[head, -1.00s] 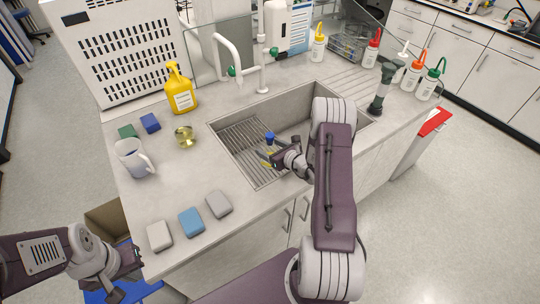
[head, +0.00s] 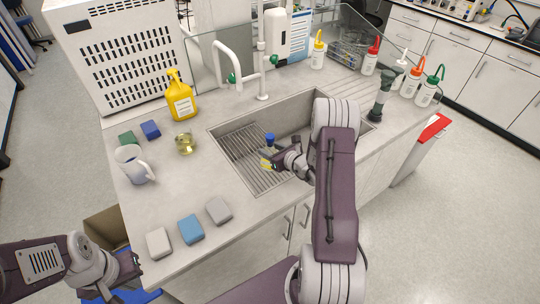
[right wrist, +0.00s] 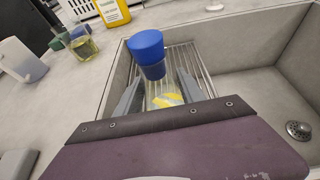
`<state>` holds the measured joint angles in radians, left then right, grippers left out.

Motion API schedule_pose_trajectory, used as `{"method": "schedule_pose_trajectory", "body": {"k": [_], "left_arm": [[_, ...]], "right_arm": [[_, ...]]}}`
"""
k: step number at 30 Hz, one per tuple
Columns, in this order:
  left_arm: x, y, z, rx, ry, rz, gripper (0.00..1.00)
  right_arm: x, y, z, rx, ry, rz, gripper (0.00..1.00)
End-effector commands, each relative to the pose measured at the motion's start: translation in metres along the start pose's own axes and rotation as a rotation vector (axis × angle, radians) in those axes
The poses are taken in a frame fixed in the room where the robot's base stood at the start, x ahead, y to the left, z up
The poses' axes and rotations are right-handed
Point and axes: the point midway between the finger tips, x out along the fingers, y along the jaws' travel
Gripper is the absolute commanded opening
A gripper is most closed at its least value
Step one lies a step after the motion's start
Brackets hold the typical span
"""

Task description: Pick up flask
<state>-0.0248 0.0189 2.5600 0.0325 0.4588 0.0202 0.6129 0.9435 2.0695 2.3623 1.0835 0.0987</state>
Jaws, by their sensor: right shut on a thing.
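The flask (right wrist: 150,64) has a blue cap, a clear neck and yellow markings lower down. In the head view its blue cap (head: 270,138) shows over the sink's ribbed rack. My right gripper (head: 272,160) is shut on the flask, which stands roughly upright between the fingers. In the right wrist view the two grey fingers (right wrist: 155,92) flank its neck, and my own wrist hides its lower part. My left gripper (head: 132,268) is off the front left corner of the counter, away from the flask; its fingers are too unclear to judge.
The sink (head: 295,108) walls surround the rack. On the counter left of it stand a white mug (head: 130,162), a small glass with yellow liquid (head: 184,143), a yellow bottle (head: 178,98) and several sponges (head: 190,229). A dark green object (head: 381,95) stands right of the sink.

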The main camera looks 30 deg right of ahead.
Motion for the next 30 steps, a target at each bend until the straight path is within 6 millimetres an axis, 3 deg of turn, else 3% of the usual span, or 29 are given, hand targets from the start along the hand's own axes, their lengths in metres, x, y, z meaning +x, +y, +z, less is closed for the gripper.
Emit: {"method": "schedule_pose_trajectory", "body": {"k": [1,15,25,30], "left_arm": [[0.001,0.000,0.000,0.000,0.000,0.000,0.00],[0.003,0.000,0.000,0.000,0.000,0.000,0.00],[0.002,0.000,0.000,0.000,0.000,0.000,0.00],[-0.011,0.000,-0.001,0.000,0.000,0.000,0.00]], "right_arm": [[-0.005,-0.001,0.014,-0.006,-0.007,-0.002,0.00],[-0.080,-0.086,0.046,-0.004,-0.004,-0.005,0.00],[-0.092,-0.098,0.052,-0.001,-0.002,0.000,0.00],[-0.098,-0.097,0.068,-0.002,-0.003,-0.001,0.00]]}}
